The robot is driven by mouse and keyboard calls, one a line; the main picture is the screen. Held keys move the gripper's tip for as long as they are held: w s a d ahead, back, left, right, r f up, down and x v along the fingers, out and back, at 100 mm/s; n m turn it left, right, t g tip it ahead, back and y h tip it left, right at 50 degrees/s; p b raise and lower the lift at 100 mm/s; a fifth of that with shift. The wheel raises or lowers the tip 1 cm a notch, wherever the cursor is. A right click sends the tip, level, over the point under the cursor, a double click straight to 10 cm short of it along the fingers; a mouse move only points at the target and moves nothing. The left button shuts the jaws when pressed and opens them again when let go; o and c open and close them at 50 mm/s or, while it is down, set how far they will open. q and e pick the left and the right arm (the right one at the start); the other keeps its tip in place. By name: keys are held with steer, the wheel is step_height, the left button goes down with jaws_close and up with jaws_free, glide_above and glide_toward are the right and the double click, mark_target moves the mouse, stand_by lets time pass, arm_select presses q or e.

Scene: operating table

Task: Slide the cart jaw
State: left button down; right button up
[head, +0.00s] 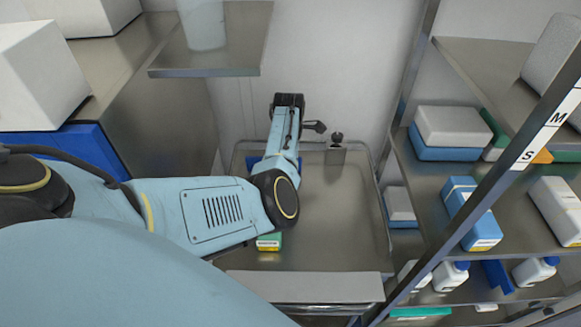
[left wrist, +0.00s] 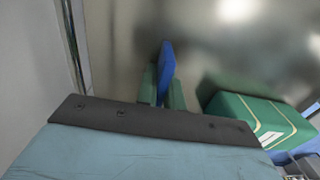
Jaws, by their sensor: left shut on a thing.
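In the left wrist view, my left gripper (left wrist: 163,92) is shut on an upright blue piece (left wrist: 166,58), with its two green-grey fingers on either side of it. This looks like the cart jaw, but I cannot be sure. In the head view, my left arm reaches over the metal cart (head: 345,225), and its fingers are hidden. Blue parts (head: 252,162) show beside the arm at the cart's back. A green box (head: 268,241) lies on the cart beside the forearm; a green box also shows in the left wrist view (left wrist: 260,122). My right gripper is not in view.
A small metal block with a black knob (head: 336,153) stands at the cart's back right. A shelf rack (head: 455,150) with boxes and bottles stands to the right. A metal shelf (head: 215,72) overhangs at the upper left. The cart's right half is mostly clear.

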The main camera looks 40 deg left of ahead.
arm_select(q)
steer(key=c, duration=1.5)
jaws_free()
steer(key=shift+w+a, duration=0.15)
steer(key=shift+w, duration=0.05)
steer(key=shift+s, duration=0.1)
step_height(320, 180, up, 13)
steer(key=shift+r+p, duration=0.2)
steer(key=shift+p, duration=0.4)
